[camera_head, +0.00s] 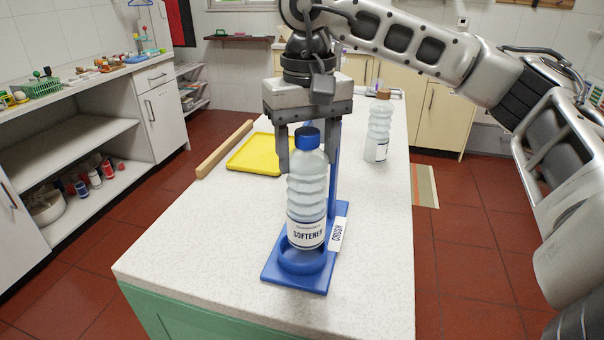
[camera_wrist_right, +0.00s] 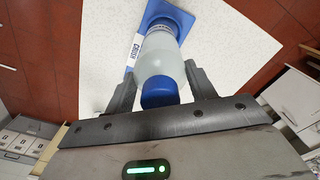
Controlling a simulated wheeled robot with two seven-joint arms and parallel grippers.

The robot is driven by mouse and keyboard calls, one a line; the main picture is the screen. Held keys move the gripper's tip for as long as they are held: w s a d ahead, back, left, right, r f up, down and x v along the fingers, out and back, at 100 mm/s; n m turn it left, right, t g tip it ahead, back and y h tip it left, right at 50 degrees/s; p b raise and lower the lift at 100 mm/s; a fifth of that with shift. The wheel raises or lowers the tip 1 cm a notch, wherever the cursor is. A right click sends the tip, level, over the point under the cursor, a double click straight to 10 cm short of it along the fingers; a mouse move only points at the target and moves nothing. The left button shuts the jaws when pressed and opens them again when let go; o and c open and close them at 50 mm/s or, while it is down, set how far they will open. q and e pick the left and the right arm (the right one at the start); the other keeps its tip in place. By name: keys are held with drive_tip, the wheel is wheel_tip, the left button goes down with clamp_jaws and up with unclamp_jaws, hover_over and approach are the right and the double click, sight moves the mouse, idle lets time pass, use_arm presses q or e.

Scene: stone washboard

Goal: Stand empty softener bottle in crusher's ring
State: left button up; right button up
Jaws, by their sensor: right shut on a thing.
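The softener bottle (camera_head: 307,190) is clear and ribbed, with a blue cap and a white "SOFTENER" label. It is upright, with its base at or just above the blue ring (camera_head: 302,262) of the crusher (camera_head: 335,205); I cannot tell whether it touches the bottom. My right gripper (camera_head: 302,165) comes from above and is shut on the bottle's upper part. In the right wrist view the bottle (camera_wrist_right: 162,60) lies between the two fingers (camera_wrist_right: 163,88), cap towards the camera. My left gripper is not in view.
A second clear bottle (camera_head: 378,135) stands further back on the white worktop (camera_head: 200,245). A yellow tray (camera_head: 257,155) and a wooden rolling pin or bar (camera_head: 224,149) lie behind left. The worktop's front left is clear. Shelves (camera_head: 90,150) stand at the left.

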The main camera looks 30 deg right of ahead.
sight(302, 170)
drive_tip(key=f, duration=0.3)
drive_tip(key=shift+w+a+f, duration=0.1)
drive_tip(key=shift+a+f, duration=0.05)
drive_tip(key=shift+a, duration=0.25)
drive_tip(key=shift+c, duration=0.5)
drive_tip(key=shift+w+f, duration=0.1)
drive_tip(key=shift+f, duration=0.35)
drive_tip(key=shift+f, duration=0.25)
drive_tip(key=o, duration=1.3)
drive_tip(key=shift+r, duration=0.1)
drive_tip(key=shift+r, duration=0.1)
wheel_tip(302, 170, up, 12)
drive_tip(key=shift+r+p, duration=0.15)
drive_tip(key=shift+p, duration=0.25)
